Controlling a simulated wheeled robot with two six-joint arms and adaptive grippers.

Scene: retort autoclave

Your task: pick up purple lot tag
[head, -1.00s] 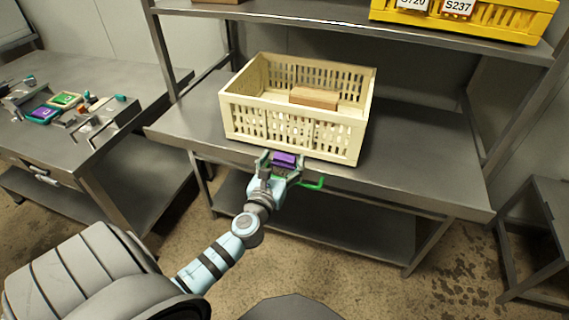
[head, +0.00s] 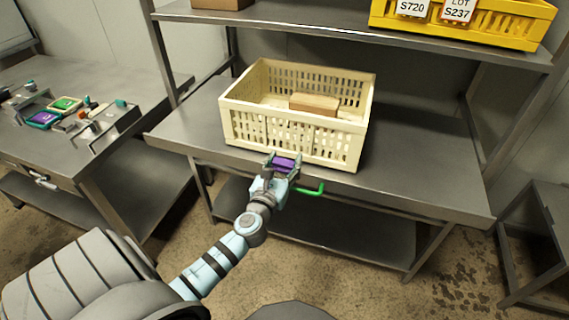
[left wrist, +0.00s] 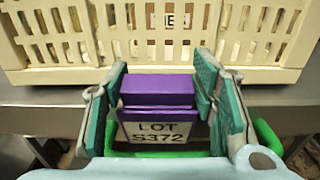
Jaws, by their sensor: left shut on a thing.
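The purple lot tag (head: 284,163) is held in my left gripper (head: 282,168), just in front of the cream crate. In the left wrist view the tag (left wrist: 157,90) sits between the two green-padded fingers of the gripper (left wrist: 160,98). Its white label reads LOT S372. Another purple piece (head: 43,118) lies on the left table. My right gripper is not in view.
The cream slatted crate (head: 290,142) stands on the steel table (head: 425,150) with a brown box (head: 314,104) inside. A green bar (head: 312,190) shows by the gripper. A yellow crate (head: 500,25) is on the upper shelf. The table right of the cream crate is clear.

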